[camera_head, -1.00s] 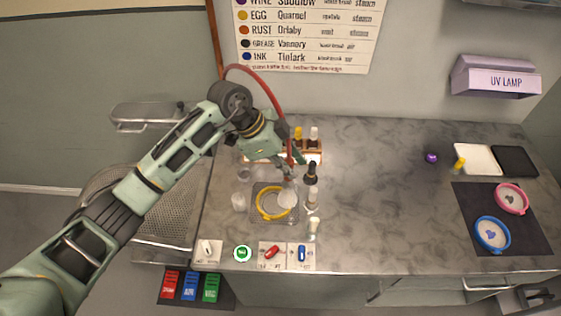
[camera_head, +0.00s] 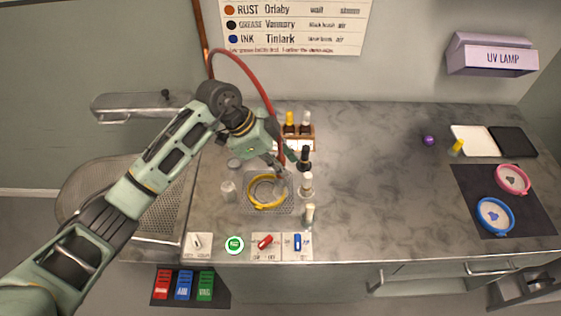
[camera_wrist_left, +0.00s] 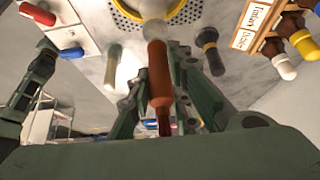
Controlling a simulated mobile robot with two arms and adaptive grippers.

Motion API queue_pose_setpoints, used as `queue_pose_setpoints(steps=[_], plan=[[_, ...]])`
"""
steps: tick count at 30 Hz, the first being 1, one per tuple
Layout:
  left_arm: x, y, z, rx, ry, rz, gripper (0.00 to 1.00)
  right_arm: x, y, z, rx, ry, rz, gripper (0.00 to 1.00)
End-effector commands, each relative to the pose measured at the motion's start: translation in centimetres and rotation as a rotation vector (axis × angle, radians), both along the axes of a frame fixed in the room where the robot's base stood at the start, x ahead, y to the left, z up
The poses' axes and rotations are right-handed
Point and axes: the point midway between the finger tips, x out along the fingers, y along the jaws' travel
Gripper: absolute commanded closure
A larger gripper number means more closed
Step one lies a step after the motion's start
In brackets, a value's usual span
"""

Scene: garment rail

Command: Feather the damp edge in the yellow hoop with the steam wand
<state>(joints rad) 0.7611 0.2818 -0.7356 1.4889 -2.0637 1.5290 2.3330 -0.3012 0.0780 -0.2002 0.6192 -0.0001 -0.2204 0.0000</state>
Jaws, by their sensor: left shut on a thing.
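The yellow hoop (camera_head: 252,197) lies on a perforated metal plate on the counter, left of centre in the head view. Part of its yellow rim shows at the top of the left wrist view (camera_wrist_left: 188,14). My left gripper (camera_head: 277,163) is just behind and above the hoop. It is shut on the steam wand, whose red-brown handle (camera_wrist_left: 158,75) stands between the fingers in the wrist view. The wand's pale end (camera_head: 281,186) is over the hoop's right side; I cannot tell whether it touches. The damp edge is too small to make out.
A red hose (camera_head: 250,80) runs up from the wand. Switches (camera_head: 265,242) line the front edge. Blue (camera_head: 481,222) and pink (camera_head: 526,184) hoops lie far right. The counter's middle is clear.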

Motion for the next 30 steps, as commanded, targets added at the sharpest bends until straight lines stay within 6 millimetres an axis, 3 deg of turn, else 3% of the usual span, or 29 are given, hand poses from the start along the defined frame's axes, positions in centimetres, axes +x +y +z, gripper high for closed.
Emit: queue_pose_setpoints(steps=[17, 30], plan=[[0.2, 0.0, 0.0, -0.001, -0.001, 0.000, 1.00, 0.2, 0.0, 0.6, 0.000, -0.004, 0.000, 0.60], [2.1, 0.7, 0.0, -0.001, -0.001, 0.000, 1.00, 0.2, -0.2, -0.1, -0.001, -0.003, 0.000, 0.60]])
